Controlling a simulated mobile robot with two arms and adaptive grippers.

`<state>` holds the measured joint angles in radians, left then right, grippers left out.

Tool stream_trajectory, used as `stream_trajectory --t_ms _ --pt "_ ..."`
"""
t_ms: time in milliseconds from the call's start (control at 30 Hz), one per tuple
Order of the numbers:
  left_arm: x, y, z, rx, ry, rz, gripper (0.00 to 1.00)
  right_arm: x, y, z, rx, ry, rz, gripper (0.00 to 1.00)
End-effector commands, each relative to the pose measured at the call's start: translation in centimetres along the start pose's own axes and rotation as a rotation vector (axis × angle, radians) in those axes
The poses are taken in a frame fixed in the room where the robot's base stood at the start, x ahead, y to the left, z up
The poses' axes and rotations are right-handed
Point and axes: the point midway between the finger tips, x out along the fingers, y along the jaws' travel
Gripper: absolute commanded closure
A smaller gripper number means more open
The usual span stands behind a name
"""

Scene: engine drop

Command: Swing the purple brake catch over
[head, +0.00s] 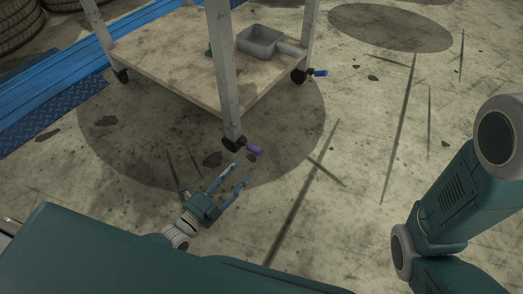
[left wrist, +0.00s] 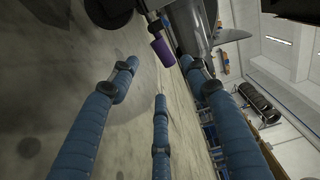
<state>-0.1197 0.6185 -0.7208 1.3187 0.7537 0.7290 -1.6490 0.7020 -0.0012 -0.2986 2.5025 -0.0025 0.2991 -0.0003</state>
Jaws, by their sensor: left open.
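The purple brake catch (head: 254,150) sticks out to the right from a black caster wheel (head: 233,144) at the foot of the cart's near leg. In the left wrist view the purple catch (left wrist: 162,50) hangs near the top middle, beyond the fingertips, beside the dark wheel (left wrist: 108,10). My left gripper (head: 242,172) is open and empty, low over the floor just in front of the catch, its blue fingers pointing toward it. The fingers look apart from the catch. In the left wrist view the open fingers (left wrist: 158,80) spread around empty space. My right gripper is out of view.
The cart's lower shelf (head: 165,65) holds a grey pan (head: 262,42). Another caster has a blue catch (head: 320,72). Blue beams (head: 60,80) and tyres (head: 15,25) lie at the left. The floor right of the cart is clear.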

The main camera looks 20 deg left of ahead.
Motion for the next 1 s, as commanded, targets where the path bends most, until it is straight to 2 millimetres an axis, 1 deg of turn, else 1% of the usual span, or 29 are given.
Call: stream_trajectory --t_ms 167,300,500,600,700,967,1000 --pt "3.0 0.2 -0.1 -0.002 0.003 -0.008 0.53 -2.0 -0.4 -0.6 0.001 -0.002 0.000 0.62" --pt "5.8 0.3 -0.1 -0.003 0.004 -0.009 0.53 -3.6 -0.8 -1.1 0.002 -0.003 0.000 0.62" --pt "8.9 0.2 -0.1 -0.003 0.003 -0.006 0.53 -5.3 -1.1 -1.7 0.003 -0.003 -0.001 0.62" --pt "9.8 0.0 -0.1 -0.004 0.002 -0.007 0.53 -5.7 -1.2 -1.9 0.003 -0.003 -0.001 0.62" --pt "10.3 -0.1 -0.1 -0.003 0.003 -0.004 0.53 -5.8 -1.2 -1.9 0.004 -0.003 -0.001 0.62" --pt "10.4 -0.3 -0.2 -0.003 0.003 -0.004 0.53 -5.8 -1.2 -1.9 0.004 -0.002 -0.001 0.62" --pt "10.4 -0.3 -0.2 -0.003 0.003 -0.004 0.57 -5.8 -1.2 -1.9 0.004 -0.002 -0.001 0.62"
